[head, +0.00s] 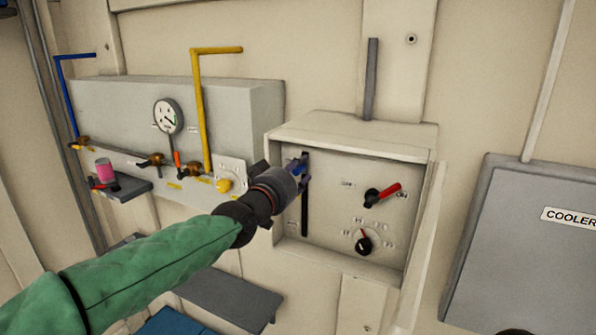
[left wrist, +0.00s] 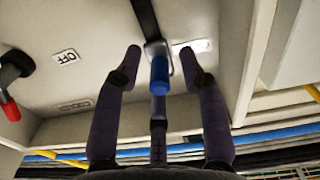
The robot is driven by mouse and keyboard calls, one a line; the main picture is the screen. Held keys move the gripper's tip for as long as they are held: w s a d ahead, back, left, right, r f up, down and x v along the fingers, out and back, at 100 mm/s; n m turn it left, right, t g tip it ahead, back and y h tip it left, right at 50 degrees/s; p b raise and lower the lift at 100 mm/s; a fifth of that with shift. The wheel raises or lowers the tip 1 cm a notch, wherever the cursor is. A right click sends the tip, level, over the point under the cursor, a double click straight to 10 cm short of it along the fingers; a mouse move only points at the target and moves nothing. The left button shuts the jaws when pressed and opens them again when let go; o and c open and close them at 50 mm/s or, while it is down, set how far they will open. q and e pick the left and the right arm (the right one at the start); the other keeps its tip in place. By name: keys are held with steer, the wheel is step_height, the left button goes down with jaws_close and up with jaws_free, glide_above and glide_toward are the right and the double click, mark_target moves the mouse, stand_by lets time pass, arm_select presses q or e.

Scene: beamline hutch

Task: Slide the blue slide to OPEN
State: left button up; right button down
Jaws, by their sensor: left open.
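The blue slide (head: 300,166) sits near the upper end of a dark vertical slot (head: 304,215) on the left of the pale control box (head: 355,135). In the left wrist view its blue knob (left wrist: 160,72) sticks out between the fingers, on a bracket by the dark slot. My left gripper (head: 303,181) is at the slot. Its fingers are spread, one on each side of the knob, with a third beyond the knob's end; I see gaps at the sides. The gripper partly hides the slide in the head view. My right gripper is not in view.
A red-handled switch (head: 384,194) and a round knob (head: 364,243) sit right of the slot. The box's open door (head: 427,240) stands at its right. A gauge panel (head: 240,105) with a yellow pipe (head: 201,110) is at left. A grey cooler panel (head: 520,240) is at right.

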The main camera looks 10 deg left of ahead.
arm_select(q)
steer(key=v, duration=1.1)
steer(key=shift+s, duration=0.3)
steer(key=shift+a, duration=0.1)
